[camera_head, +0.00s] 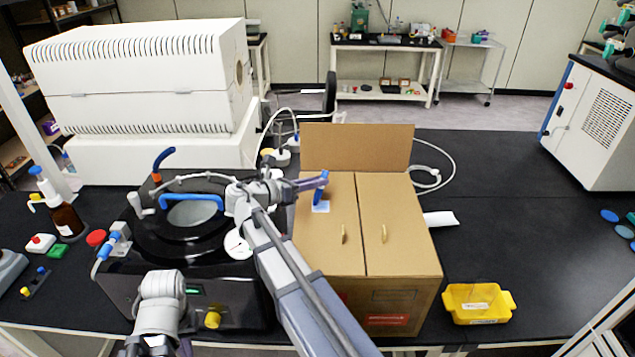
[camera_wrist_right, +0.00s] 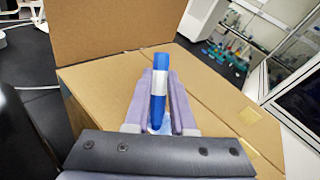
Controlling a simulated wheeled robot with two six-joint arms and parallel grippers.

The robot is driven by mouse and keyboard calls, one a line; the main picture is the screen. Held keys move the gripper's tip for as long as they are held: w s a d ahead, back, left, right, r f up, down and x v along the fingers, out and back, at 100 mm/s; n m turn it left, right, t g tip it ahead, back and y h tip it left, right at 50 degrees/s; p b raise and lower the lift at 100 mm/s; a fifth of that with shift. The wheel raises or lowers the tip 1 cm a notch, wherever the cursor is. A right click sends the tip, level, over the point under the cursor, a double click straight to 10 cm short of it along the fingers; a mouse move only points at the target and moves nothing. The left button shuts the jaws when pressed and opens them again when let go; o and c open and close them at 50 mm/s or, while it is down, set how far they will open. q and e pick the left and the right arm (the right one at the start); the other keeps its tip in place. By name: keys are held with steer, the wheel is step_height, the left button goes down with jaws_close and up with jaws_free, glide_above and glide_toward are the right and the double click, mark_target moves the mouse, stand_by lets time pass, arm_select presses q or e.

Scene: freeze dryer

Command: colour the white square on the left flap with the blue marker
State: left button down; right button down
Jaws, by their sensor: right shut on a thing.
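A brown cardboard box has two top flaps lying closed, the left flap (camera_head: 325,245) and the right flap (camera_head: 390,205). A small pale square (camera_head: 321,208) sits near the back of the left flap; it looks white to light blue. My right gripper (camera_head: 318,184) is shut on the blue marker (camera_head: 321,190), holding it nearly upright over the square. The marker (camera_wrist_right: 160,95) also shows between the fingers in the right wrist view, with a white band. Its lower end is at the square, partly hidden; I cannot tell whether it touches.
A raised back flap (camera_head: 357,147) stands behind the box. A black round machine (camera_head: 130,275) is left of the box, under my right arm. A yellow tray (camera_head: 479,303) lies to the right.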

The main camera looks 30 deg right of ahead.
steer(key=shift+s+d, duration=0.1)
steer(key=shift+s+d, duration=0.4)
steer(key=shift+d, duration=0.25)
steer(key=shift+s+d, duration=0.35)
steer(key=shift+d, duration=0.25)
steer(key=shift+w+a, duration=0.15)
steer(key=shift+w+a, duration=0.35)
steer(key=shift+a, duration=0.3)
steer(key=shift+w+a, duration=0.35)
steer(key=shift+a, duration=0.25)
steer(key=shift+d, duration=0.1)
steer(key=shift+s+d, duration=0.45)
steer(key=shift+d, duration=0.2)
steer(key=shift+s+d, duration=0.4)
steer(key=shift+d, duration=0.25)
steer(key=shift+w+a, duration=0.1)
steer(key=shift+w+a, duration=0.4)
steer(key=shift+a, duration=0.25)
steer(key=shift+w+a, duration=0.4)
steer(key=shift+a, duration=0.25)
